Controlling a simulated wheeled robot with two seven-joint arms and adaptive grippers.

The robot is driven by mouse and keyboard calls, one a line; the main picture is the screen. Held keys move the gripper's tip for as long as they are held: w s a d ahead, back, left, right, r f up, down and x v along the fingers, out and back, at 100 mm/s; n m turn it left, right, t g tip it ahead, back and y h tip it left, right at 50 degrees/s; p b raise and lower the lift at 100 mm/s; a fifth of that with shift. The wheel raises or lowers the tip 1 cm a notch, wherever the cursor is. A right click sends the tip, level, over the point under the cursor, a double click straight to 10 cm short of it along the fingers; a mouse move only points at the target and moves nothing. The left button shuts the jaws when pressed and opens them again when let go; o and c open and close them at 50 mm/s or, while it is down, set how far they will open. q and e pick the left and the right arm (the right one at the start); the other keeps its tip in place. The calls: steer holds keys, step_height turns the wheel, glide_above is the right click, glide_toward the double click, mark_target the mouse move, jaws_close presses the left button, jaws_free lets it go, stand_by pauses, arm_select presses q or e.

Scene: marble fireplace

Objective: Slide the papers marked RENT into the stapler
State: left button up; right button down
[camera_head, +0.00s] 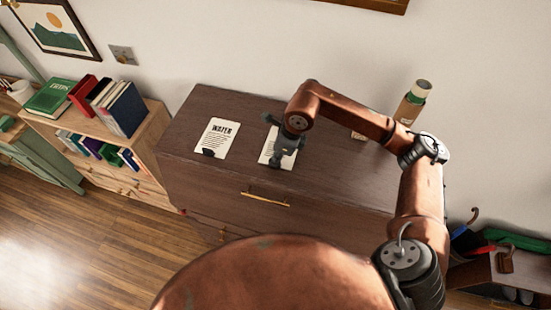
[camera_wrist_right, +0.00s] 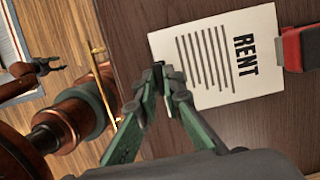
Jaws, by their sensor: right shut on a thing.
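The white papers marked RENT (camera_wrist_right: 215,60) lie on the dark wooden cabinet top; in the head view the papers (camera_head: 268,155) are partly hidden by my right gripper (camera_head: 277,163). In the wrist view my right gripper (camera_wrist_right: 165,77) is shut on their near edge. A red and dark block that looks like the stapler (camera_wrist_right: 300,48) is at the papers' far edge. They meet or nearly touch; I cannot tell whether the edge is inside it. My right arm hides it in the head view. My left gripper (camera_wrist_right: 50,68) shows small in the wrist view, away from the papers; its jaws are unclear.
A sheet marked WATER (camera_head: 219,136) lies to the left with a small dark object on its lower corner. A bookshelf (camera_head: 140,150) stands left.

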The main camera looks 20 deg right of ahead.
steer(key=shift+f+b, duration=0.25)
steer(key=shift+b, duration=0.25)
stand_by(0.3)
steer(key=c, duration=2)
jaws_free()
steer(key=shift+r, duration=0.15)
steer(key=shift+r+p, duration=1.65)
steer(key=shift+r, duration=2.25)
